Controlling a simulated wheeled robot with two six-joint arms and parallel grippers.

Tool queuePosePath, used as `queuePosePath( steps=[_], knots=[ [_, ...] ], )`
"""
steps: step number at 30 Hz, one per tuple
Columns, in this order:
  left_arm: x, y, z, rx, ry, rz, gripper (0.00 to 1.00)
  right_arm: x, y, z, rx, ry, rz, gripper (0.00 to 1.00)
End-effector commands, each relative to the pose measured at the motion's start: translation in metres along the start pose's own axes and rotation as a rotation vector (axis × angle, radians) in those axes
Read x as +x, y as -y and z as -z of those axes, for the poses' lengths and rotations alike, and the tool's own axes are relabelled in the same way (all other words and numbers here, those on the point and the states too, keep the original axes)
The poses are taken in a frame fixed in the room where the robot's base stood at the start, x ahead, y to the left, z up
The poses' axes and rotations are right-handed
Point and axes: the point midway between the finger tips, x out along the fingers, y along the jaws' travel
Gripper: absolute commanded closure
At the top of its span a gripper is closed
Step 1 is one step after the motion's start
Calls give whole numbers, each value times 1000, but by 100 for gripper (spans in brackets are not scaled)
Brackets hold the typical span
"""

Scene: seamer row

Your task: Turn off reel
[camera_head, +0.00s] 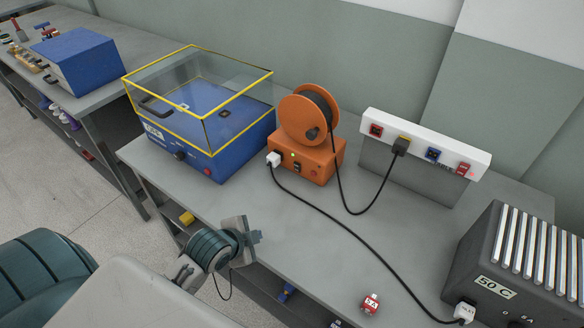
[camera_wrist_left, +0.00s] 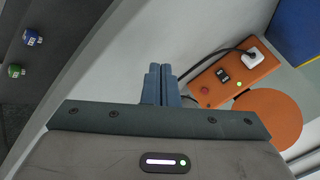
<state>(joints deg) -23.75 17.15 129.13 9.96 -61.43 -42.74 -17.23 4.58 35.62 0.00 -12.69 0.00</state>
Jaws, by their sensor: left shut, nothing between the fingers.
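The orange reel (camera_head: 312,115) stands on the grey bench, a drum on a boxy orange base (camera_head: 325,158). Its front has a black switch (camera_head: 297,167), a red button (camera_head: 313,173), a small lit lamp (camera_head: 292,155) and a white plug (camera_head: 274,158). In the left wrist view the reel base (camera_wrist_left: 233,78) is at the right, with the switch (camera_wrist_left: 222,75) and a green lit lamp (camera_wrist_left: 238,84); the switch position is too small to read. My left gripper (camera_head: 257,237) is shut and empty near the bench's front edge, apart from the reel. My right gripper is not in view.
A blue machine with a yellow-edged clear cover (camera_head: 205,130) stands left of the reel. A white socket strip (camera_head: 425,143) is behind right. A black cable (camera_head: 350,230) crosses the bench to a dark ribbed unit (camera_head: 500,262). A red tagged item (camera_head: 371,303) lies near the front.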

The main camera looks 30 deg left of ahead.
Motion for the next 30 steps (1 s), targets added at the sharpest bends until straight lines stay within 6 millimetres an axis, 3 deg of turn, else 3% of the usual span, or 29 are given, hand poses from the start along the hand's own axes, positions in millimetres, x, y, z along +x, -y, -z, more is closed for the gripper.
queuePosePath(
  steps=[9,15,30],
  knots=[
    [30,72,21,460,-156,204,100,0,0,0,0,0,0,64],
    [37,106,29,659,-193,322,100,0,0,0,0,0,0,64],
    [39,115,32,713,-200,356,100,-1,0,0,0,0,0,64]
  ],
)
